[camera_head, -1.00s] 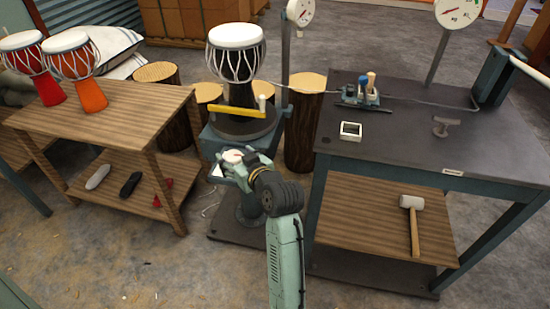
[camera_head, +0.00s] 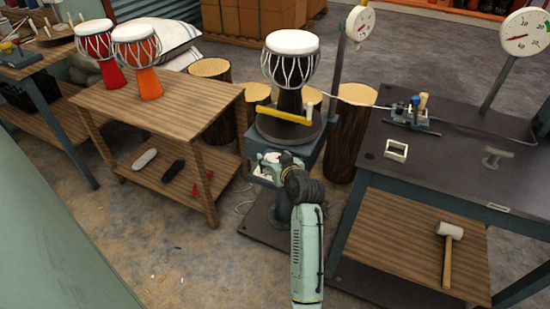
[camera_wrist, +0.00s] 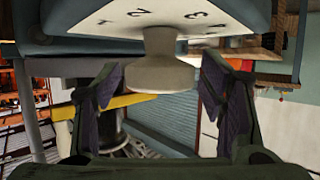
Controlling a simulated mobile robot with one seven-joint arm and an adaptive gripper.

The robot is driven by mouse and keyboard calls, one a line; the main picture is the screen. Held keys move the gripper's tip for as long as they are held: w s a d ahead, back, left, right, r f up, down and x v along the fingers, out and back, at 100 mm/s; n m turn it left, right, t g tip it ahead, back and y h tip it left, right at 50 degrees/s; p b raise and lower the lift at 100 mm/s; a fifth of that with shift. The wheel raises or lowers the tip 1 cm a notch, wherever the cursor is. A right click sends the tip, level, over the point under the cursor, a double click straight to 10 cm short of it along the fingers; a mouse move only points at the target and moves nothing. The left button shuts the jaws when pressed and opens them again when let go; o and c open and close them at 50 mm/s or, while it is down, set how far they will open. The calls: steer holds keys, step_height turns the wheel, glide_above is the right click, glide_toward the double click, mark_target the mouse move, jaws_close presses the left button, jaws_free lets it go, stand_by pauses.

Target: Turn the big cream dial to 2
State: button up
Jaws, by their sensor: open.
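The big cream dial (camera_wrist: 160,70) shows in the wrist view as a round knob with a flared end. It sticks out below a pale panel (camera_wrist: 110,18) marked with the numbers 1, 2, 3 and 4. My gripper (camera_wrist: 160,98) is open, with one dark-padded finger on each side of the dial and gaps between the pads and the knob. I cannot tell which number the dial points to. In the head view, my gripper (camera_head: 268,170) is at the front of the drum stand (camera_head: 312,150), and it largely hides the dial there.
A white-topped goblet drum (camera_head: 292,55) stands on the stand's turntable, with a yellow bar (camera_head: 283,117) in front. A wooden table (camera_head: 175,105) with two red-orange drums is at left. A dark workbench (camera_head: 440,165) with gauges is at right. Log stumps (camera_head: 350,130) stand behind.

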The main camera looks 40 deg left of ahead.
steer(key=shift+c, duration=0.4)
steer(key=c, duration=1.1)
